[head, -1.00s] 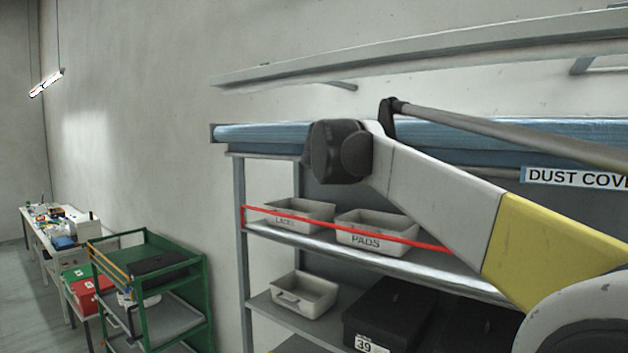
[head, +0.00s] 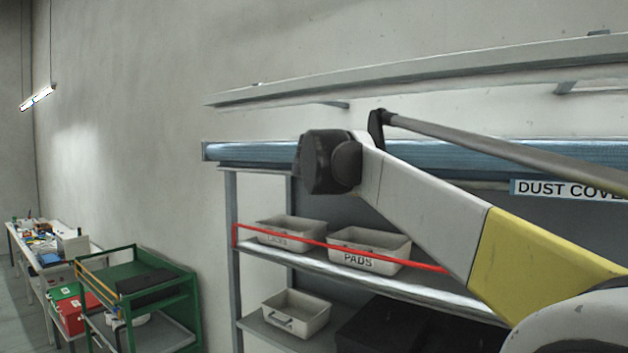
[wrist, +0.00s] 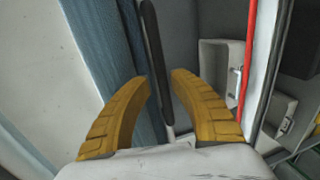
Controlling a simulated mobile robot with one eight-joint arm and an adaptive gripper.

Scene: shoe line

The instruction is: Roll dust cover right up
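The dust cover (head: 250,153) is a blue ribbed roll along the top of the shelf rack, with a partly hidden "DUST COVER" label (head: 568,189) below it. In the wrist view the blue ribbed fabric (wrist: 105,45) runs along the left of the fingers. A dark slim bar (wrist: 154,55) lies beyond the gap between the fingertips; I cannot tell whether it touches them. My gripper (wrist: 160,85) has its two yellow fingers apart, with nothing clearly held. In the head view my arm crosses in front of the cover and the fingers do not show.
Below the cover, a shelf with a red edge strip holds a laces bin (head: 291,230) and a pads bin (head: 368,246). Another bin (head: 297,313) stands lower. A grey overhead beam (head: 420,72) runs above. A green cart (head: 150,290) stands left, near a cluttered table.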

